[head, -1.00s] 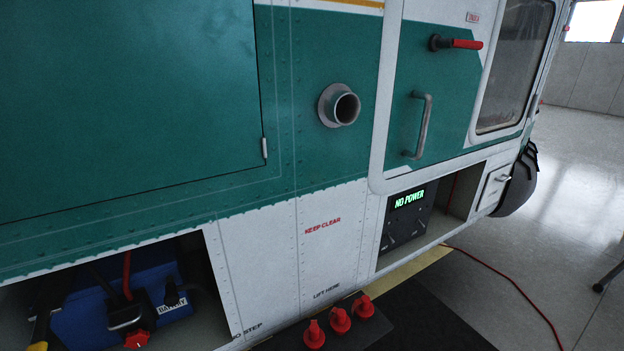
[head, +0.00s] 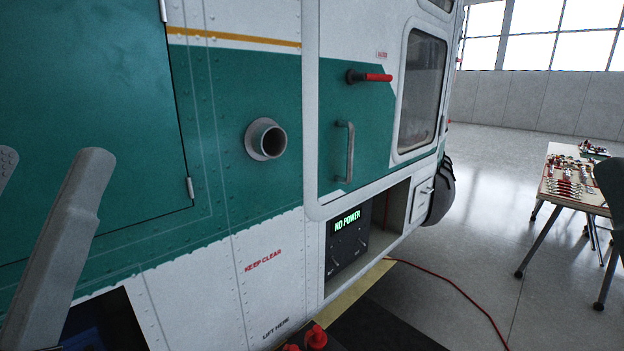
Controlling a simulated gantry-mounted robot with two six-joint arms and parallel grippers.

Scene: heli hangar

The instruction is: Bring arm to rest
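My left gripper (head: 50,165) shows at the left edge of the head view. Its two grey fingers stand apart, pointing up, with nothing visible between them. One finger is cut off by the picture's edge. It is in front of the green and white helicopter side (head: 235,190), above the open lower bay (head: 105,320). Whether it touches the side cannot be told. My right gripper is not in view.
A round pipe outlet (head: 266,140), a door grab handle (head: 346,152) and a red-tipped handle (head: 370,77) stick out of the side. A panel (head: 348,240) reads NO POWER. Red plugs (head: 315,338) sit at the bottom.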

